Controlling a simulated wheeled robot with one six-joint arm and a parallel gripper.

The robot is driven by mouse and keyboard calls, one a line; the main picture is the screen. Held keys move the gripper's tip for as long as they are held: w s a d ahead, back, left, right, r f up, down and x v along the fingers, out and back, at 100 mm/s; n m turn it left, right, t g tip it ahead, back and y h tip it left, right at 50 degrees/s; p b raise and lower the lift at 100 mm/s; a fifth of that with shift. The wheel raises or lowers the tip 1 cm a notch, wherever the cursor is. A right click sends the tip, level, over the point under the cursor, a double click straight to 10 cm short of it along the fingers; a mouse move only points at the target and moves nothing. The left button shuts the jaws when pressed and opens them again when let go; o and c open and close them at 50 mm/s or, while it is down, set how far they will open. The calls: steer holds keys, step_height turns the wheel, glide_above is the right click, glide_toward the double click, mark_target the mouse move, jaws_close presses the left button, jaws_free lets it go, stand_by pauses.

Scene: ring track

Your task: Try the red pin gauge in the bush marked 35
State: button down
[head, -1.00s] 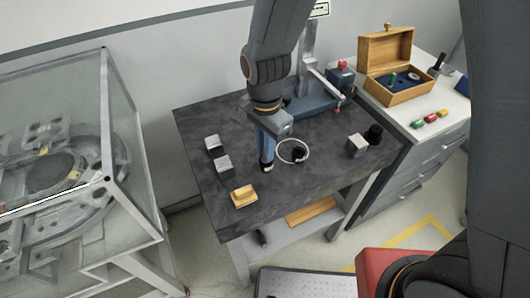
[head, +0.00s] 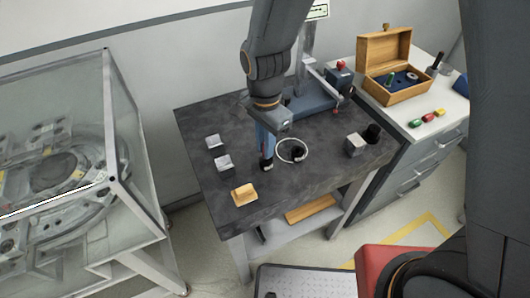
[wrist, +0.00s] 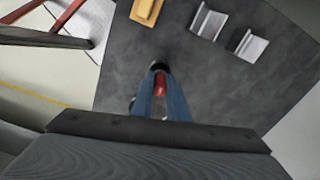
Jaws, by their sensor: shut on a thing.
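My gripper (head: 267,162) is shut low over the dark table, left of a white ring marked on its top. In the wrist view my gripper (wrist: 159,84) has the red pin gauge (wrist: 160,86) between its blue fingers. A black piece with a pale spot shows at the fingertips; I cannot tell whether it is part of the gauge, the fingers or a separate thing. A small black bush (head: 298,154) sits inside the white ring, apart from the gripper. No number can be read on it. The lower end of the gauge is hidden.
Two grey metal blocks (head: 223,163) and a yellow block (head: 244,194) lie left on the table (head: 275,188). A grey block (head: 355,145) and black cylinder (head: 372,133) stand right. A measuring stand (head: 310,103) is behind. An open wooden box (head: 397,92) sits on the cabinet.

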steer(key=shift+r+p, duration=1)
steer(key=shift+r, duration=0.15)
steer(key=shift+r+p, duration=1.75)
steer(key=shift+r, duration=0.15)
